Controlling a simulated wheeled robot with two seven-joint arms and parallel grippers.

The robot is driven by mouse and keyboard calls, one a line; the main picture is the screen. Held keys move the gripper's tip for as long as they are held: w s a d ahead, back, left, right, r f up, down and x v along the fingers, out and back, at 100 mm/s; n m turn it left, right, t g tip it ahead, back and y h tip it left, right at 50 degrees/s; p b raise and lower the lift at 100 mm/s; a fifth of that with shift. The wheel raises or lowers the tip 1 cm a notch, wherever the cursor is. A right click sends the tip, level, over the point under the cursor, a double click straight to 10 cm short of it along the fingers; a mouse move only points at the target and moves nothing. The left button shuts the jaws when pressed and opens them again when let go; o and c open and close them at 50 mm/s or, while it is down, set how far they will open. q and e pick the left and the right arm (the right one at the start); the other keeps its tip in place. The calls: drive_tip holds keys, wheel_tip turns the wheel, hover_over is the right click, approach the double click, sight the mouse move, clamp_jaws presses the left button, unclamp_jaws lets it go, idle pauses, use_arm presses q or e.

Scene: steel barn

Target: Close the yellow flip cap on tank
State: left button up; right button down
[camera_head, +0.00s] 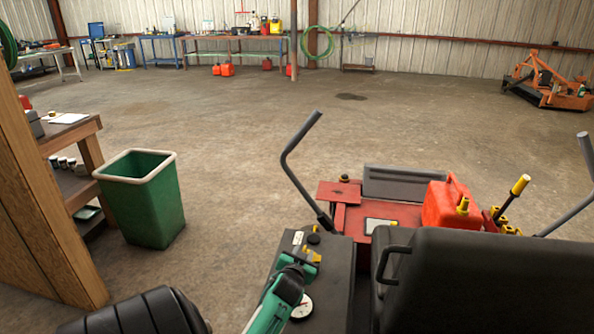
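A dark box-like tank (336,276) of the mower is in the lower middle, with a round white gauge (302,308) and a small black knob on top. My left arm, green, reaches up over the tank from the bottom edge. My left gripper (306,252) is at the top of the tank, beside small yellow parts. I cannot tell which yellow part is the flip cap and which is a fingertip, nor whether the cap stands up or lies flat. The finger gap is too small to make out. My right gripper is not in view.
A black seat (480,285) fills the lower right. A red fuel can (440,206) with a yellow cap stands beyond it. A grey lever (294,160) rises behind the tank. A green bin (148,205) and wooden shelf (72,130) stand at left. Open floor lies beyond.

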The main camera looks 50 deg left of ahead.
use_arm(q)
drive_tip(key=v, duration=0.9)
drive_tip(key=shift+r, duration=0.1)
